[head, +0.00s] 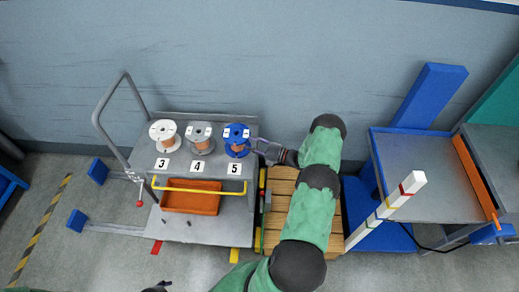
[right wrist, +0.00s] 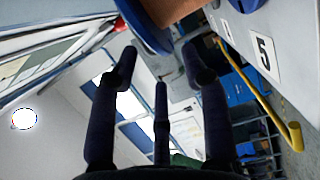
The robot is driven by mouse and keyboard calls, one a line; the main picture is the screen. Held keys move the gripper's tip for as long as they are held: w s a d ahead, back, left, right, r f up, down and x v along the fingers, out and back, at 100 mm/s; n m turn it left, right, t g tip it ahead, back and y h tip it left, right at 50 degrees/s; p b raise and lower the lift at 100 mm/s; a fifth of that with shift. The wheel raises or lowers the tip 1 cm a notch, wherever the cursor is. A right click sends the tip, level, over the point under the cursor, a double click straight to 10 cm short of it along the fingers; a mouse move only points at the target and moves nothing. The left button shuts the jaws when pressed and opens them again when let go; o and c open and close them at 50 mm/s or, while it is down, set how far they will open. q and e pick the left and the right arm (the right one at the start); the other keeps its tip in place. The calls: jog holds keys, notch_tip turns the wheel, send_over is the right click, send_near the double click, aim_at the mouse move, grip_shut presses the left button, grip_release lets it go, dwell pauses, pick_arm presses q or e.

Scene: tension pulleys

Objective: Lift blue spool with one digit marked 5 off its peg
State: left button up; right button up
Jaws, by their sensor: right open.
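The blue spool (head: 236,133) with copper-coloured winding stands on the cart top at the right end of a row, behind the white card marked 5 (head: 234,169). My right gripper (head: 268,150) is just right of the spool, its fingers pointing left at it. In the right wrist view the open fingers (right wrist: 158,58) spread below the spool's blue flange (right wrist: 143,28) and winding, with nothing clasped between them. Whether a finger touches the spool cannot be told. The peg is mostly hidden inside the spool. My left gripper is not clearly in view.
A white spool (head: 163,131) and a grey spool (head: 199,132) stand left of it, behind cards 3 and 4. A yellow rail (head: 200,190) runs along the cart's front above an orange bin (head: 191,203). A wooden-slatted surface (head: 278,190) lies right of the cart.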

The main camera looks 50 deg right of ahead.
aim_at(243, 143)
jog(key=shift+b+x, duration=0.45)
jog(key=shift+x, duration=2.2)
jog(key=shift+r, duration=0.1)
grip_shut()
